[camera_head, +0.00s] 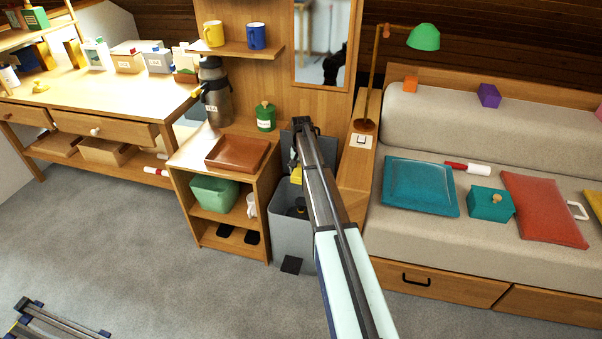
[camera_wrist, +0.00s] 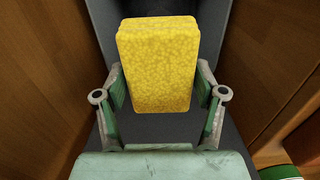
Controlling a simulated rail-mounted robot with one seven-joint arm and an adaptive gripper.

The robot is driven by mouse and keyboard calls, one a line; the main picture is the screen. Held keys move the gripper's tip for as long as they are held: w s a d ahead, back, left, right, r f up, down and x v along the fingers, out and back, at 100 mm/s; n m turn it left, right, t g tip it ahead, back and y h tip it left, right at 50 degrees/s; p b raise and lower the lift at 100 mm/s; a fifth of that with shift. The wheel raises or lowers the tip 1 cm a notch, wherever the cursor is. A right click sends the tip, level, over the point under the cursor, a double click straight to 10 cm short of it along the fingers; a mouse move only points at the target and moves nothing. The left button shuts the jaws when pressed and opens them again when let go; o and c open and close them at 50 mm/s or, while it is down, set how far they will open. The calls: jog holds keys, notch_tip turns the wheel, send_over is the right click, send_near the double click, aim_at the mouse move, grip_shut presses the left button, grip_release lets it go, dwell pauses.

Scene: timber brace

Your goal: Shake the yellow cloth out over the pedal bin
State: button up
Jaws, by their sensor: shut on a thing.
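My gripper (camera_wrist: 160,92) is shut on the yellow cloth (camera_wrist: 158,60), with one finger on each side of it. The cloth looks like a thick, block-shaped pad with a mottled surface. In the head view the cloth (camera_head: 296,175) shows as a small yellow patch below my gripper (camera_head: 295,163), partly hidden by my arm. The grey pedal bin (camera_head: 290,240) stands on the floor with its lid raised at the back. The cloth is above the bin's opening. My arm hides the bin's right part.
A wooden shelf unit (camera_head: 183,200) with a brown tray (camera_head: 237,154) stands close left of the bin. A wooden ledge (camera_head: 353,185) and the sofa (camera_head: 430,240) are close on the right. A green canister (camera_head: 265,117) stands behind the tray.

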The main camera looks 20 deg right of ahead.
notch_tip(320, 180, up, 3)
jog(key=shift+f+p, duration=0.1)
jog(key=shift+p, duration=0.25)
notch_tip(320, 180, down, 7)
jog(key=shift+f+b, duration=0.15)
jog(key=shift+b, duration=0.75)
